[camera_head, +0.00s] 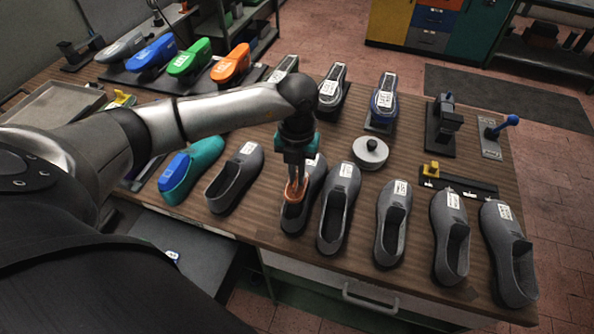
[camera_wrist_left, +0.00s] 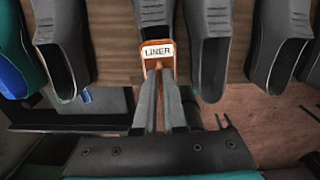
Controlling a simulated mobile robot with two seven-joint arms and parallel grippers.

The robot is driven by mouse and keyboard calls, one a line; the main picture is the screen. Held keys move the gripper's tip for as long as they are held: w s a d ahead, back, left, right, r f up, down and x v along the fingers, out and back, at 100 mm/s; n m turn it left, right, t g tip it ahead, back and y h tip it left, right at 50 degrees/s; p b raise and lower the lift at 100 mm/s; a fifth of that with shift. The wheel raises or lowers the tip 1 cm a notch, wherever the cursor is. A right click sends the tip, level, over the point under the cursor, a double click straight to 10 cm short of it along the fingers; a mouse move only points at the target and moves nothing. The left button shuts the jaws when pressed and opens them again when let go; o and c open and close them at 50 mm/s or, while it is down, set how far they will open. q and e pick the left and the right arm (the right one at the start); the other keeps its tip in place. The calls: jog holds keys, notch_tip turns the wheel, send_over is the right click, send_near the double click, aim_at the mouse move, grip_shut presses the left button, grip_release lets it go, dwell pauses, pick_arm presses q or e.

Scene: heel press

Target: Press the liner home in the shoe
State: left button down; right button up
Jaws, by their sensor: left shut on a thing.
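The orange-brown liner (camera_wrist_left: 157,64), with a white label reading LINER, sits at the heel opening of a grey shoe (camera_wrist_left: 152,13) in the left wrist view. In the head view that shoe (camera_head: 290,219) stands on the wooden bench, and the liner (camera_head: 296,190) shows orange at its opening. My left gripper (camera_head: 296,181) points down over this opening, shut on the liner. Its two grey fingers (camera_wrist_left: 160,88) meet the liner's near end in the left wrist view. How deep the liner sits inside is hidden. My right gripper is not in view.
More grey shoes stand close on both sides, one (camera_head: 339,208) just right. A teal shoe with a blue insert (camera_head: 192,170) is at left. A round grey weight with a black knob (camera_head: 370,153) lies behind. Coloured shoe forms (camera_head: 230,66) line the back left. The bench's front edge is near.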

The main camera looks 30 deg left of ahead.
pick_arm(q)
jog(key=shift+f+b, duration=3)
jog(key=shift+f, duration=1.05)
jog(key=c, duration=0.9)
grip_release()
jog(key=shift+r, duration=0.15)
jog(key=shift+r+p, duration=3.65)
jog(key=shift+r, duration=0.8)
